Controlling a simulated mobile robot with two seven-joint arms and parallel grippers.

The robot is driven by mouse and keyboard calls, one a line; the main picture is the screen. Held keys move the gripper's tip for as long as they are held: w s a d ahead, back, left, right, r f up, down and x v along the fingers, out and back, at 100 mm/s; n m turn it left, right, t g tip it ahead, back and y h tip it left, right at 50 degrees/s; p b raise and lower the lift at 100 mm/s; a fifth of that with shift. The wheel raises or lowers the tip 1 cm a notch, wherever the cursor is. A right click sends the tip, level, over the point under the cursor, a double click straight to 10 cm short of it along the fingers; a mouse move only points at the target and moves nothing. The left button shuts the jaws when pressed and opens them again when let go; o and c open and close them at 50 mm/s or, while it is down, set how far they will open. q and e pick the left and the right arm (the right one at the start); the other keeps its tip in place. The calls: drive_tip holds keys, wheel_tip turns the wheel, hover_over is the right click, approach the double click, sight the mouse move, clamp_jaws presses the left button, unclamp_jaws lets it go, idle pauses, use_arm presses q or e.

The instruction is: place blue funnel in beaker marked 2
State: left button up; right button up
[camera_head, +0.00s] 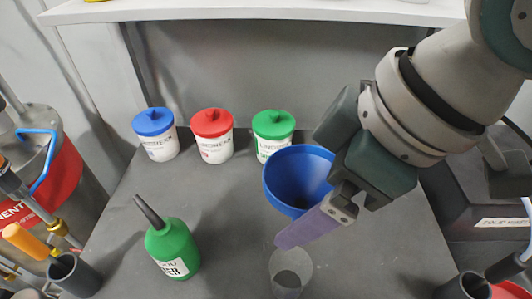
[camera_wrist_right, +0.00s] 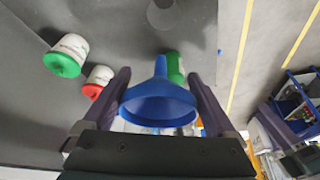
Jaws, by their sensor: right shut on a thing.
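The blue funnel (camera_head: 298,180) is held between the purple fingers of my right gripper (camera_head: 300,225), its wide mouth facing up in the head view. In the right wrist view the funnel (camera_wrist_right: 160,100) sits between the two fingers of my right gripper (camera_wrist_right: 158,76), its spout pointing away from the camera. A clear beaker (camera_head: 291,272) stands on the grey bench below and in front of the funnel, apart from it. The beaker (camera_wrist_right: 163,12) also shows at the top of the right wrist view. No marking on it is readable.
Jars with blue (camera_head: 154,134), red (camera_head: 212,135) and green (camera_head: 273,134) lids line the back. A green squeeze bottle (camera_head: 172,248) stands left of the beaker. A white shelf (camera_head: 250,11) overhangs the back. The bench's middle is clear. Dark equipment (camera_head: 485,190) stands right.

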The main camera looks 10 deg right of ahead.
wheel_tip(320, 180, down, 15)
drive_tip(key=shift+f+b, duration=0.1)
drive_tip(key=shift+b, duration=1.05)
wheel_tip(320, 180, down, 4)
drive_tip(key=shift+s+r+b, duration=0.1)
drive_tip(key=shift+r+b, duration=0.1)
drive_tip(key=shift+b, duration=0.3)
